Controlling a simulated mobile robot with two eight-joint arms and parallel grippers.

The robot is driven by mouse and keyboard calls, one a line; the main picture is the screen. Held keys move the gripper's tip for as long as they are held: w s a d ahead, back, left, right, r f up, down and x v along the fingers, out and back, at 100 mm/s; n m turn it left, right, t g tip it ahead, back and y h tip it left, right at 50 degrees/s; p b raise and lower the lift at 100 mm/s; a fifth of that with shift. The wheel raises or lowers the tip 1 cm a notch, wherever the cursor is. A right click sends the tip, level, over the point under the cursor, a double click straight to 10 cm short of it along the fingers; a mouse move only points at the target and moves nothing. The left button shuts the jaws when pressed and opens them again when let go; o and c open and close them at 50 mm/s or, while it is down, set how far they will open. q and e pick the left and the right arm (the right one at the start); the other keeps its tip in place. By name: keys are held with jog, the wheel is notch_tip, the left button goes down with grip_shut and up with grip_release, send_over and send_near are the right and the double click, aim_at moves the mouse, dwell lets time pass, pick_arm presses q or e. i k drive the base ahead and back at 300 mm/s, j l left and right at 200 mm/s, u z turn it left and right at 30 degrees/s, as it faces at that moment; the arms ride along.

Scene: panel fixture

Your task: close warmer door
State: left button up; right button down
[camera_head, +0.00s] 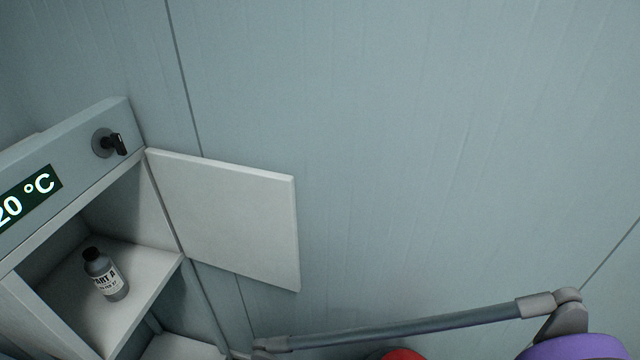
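The warmer (75,180) is a grey cabinet at the left edge, cut off by the frame. Its door (230,220) is a flat pale panel, standing wide open to the right of the opening. The door's left edge meets the cabinet's right side, and its free edge points right, in front of the wall. Inside, a small grey bottle (105,275) with a black cap and a label reading "ART A" stands on the upper shelf (150,262). Neither of my grippers is in view.
A green display (28,197) reading "20 °C" and a black knob (112,143) are on the warmer's top front. A grey rail (400,328) runs along the bottom right, with partly cut-off red (402,354) and purple (575,348) things beside it. The wall right of the door is bare.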

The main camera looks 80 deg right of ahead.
aim_at(239, 219)
jog(key=k+j+z, duration=0.1)
jog(key=z, duration=0.35)
jog(key=k+z, duration=0.1)
jog(key=z, duration=0.35)
